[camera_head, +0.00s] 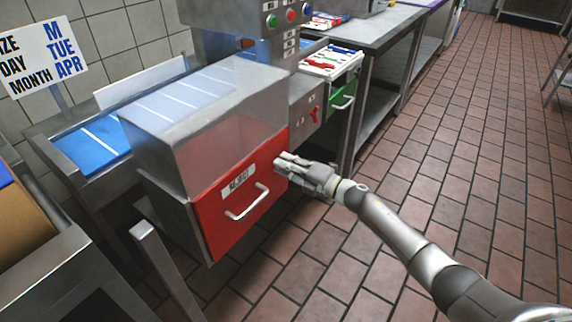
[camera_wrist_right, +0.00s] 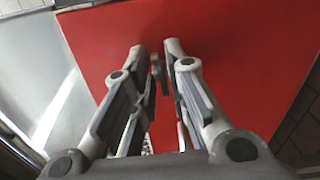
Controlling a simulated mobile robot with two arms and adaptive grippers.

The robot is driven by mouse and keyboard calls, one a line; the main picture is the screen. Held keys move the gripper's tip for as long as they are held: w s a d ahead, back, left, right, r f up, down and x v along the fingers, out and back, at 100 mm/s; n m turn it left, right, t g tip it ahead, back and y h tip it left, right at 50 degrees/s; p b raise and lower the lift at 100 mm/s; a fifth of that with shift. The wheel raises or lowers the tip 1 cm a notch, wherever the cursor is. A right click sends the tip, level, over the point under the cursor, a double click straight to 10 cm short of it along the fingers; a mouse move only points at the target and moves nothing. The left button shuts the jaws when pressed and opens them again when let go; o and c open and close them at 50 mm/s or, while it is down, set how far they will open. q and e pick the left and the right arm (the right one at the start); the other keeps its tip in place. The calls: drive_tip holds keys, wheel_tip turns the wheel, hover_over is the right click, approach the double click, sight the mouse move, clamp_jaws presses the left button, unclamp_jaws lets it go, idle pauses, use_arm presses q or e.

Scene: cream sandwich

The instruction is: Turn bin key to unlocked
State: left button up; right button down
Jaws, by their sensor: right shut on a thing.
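The red bin (camera_head: 218,222) is a drawer-like front with a white handle (camera_head: 247,201) and a white label reading something like "REJECT". My right gripper (camera_head: 280,162) is at the upper right part of this red front. In the right wrist view, its two fingers (camera_wrist_right: 160,50) point at the red face (camera_wrist_right: 235,60). A small grey piece, seemingly the bin key (camera_wrist_right: 157,73), stands between the fingers, which are closed on it. The key is hidden by the fingers in the head view, and I cannot tell its turn angle. My left gripper is not in view.
A clear cover (camera_head: 200,100) sits above the red bin, beside a blue conveyor (camera_head: 88,150). A control column (camera_head: 287,20) with buttons and a small panel with a red switch (camera_head: 314,113) stand behind. A green drawer (camera_head: 341,105) is further back. The tiled floor (camera_head: 440,150) at right is clear.

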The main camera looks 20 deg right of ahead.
drive_tip(key=c, duration=1.6)
unclamp_jaws()
drive_tip(key=shift+w+d, duration=0.1)
drive_tip(key=shift+d, duration=0.1)
drive_tip(key=v, duration=1.2)
drive_tip(key=shift+f, duration=0.1)
